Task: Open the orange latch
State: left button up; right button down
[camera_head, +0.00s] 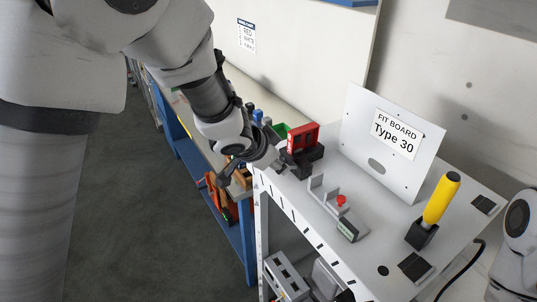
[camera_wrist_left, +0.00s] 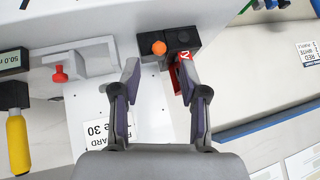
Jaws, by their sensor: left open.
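The orange latch (camera_wrist_left: 159,48) shows in the left wrist view as a small round orange knob at the edge of a black block (camera_wrist_left: 182,40). I cannot make it out in the head view. The block (camera_head: 307,158) carries a red frame (camera_head: 303,136) and stands at the left end of the white bench top. My left gripper (camera_head: 278,165) is beside the block; in the wrist view its open fingers (camera_wrist_left: 157,78) are spread below the latch, with nothing between them. The right finger overlaps the red frame (camera_wrist_left: 186,68). My right gripper is out of view.
To the right are a grey bracket with a red knob (camera_head: 341,200), a small display (camera_head: 348,229) and a yellow-handled tool (camera_head: 440,197). A blue shelf (camera_head: 190,150) stands left.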

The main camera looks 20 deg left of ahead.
pick_arm(q)
jog(key=v, duration=0.6)
jog(key=shift+s+r, duration=0.2)
jog(key=shift+s, duration=0.1)
jog(key=shift+w, duration=0.15)
